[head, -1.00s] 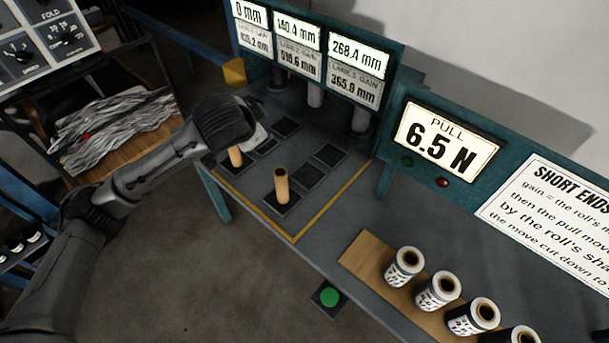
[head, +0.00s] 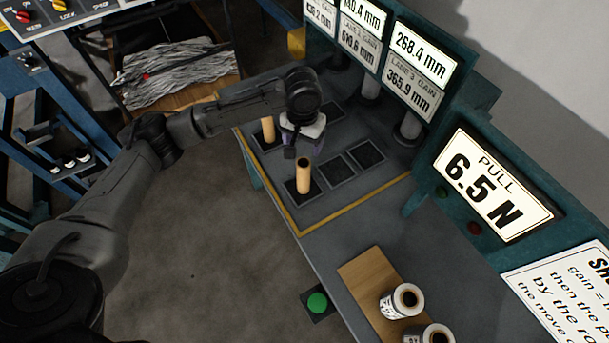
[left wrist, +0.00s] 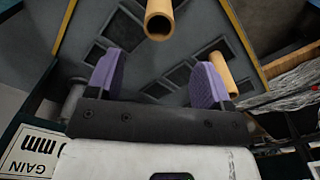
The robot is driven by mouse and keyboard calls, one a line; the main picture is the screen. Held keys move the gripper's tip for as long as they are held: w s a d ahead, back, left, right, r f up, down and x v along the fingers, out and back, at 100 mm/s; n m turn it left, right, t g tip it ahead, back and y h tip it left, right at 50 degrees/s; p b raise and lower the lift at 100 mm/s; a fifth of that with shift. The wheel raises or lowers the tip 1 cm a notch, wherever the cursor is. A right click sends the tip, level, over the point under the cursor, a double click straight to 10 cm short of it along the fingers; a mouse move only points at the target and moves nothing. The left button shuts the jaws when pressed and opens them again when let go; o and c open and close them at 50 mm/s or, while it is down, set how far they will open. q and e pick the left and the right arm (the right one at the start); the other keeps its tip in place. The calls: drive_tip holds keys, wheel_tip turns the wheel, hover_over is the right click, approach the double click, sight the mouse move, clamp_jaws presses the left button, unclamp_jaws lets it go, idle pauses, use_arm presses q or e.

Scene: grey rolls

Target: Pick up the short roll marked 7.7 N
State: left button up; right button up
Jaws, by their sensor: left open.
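Two white-labelled rolls with dark cores, (head: 402,301) and (head: 428,337), show on a wooden board (head: 358,270) at the bottom right of the head view. Their print is too small to read, so I cannot tell which is marked 7.7 N. My left gripper (head: 298,146) is far from them, above the dark pads between two bare tan rolls. In the left wrist view its purple fingers (left wrist: 157,82) are open with nothing between them. One tan roll (left wrist: 160,18) stands beyond the fingertips; another (left wrist: 222,72) shows beside the right finger. My right gripper is out of view.
The PULL display (head: 492,185) reads 6.5 N. Lane displays (head: 420,70) rise behind the pads. A yellow line (head: 350,208) edges the pad area. A green button (head: 317,302) sits off the bench's front edge. Bench between pads and board is clear.

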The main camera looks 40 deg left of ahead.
sight(303, 163)
use_arm(q)
wheel_tip(303, 163, down, 7)
drive_tip(key=shift+r+b, duration=0.2)
drive_tip(key=shift+b, duration=0.25)
drive_tip(key=shift+s+d+f+b, duration=0.1)
drive_tip(key=shift+f+b, duration=0.25)
drive_tip(key=shift+f, duration=1)
drive_tip(key=shift+s+f+b, duration=0.1)
drive_tip(key=shift+f+b, duration=0.2)
drive_tip(key=shift+f, duration=1)
drive_tip(key=shift+r, duration=0.1)
drive_tip(key=c, duration=1.3)
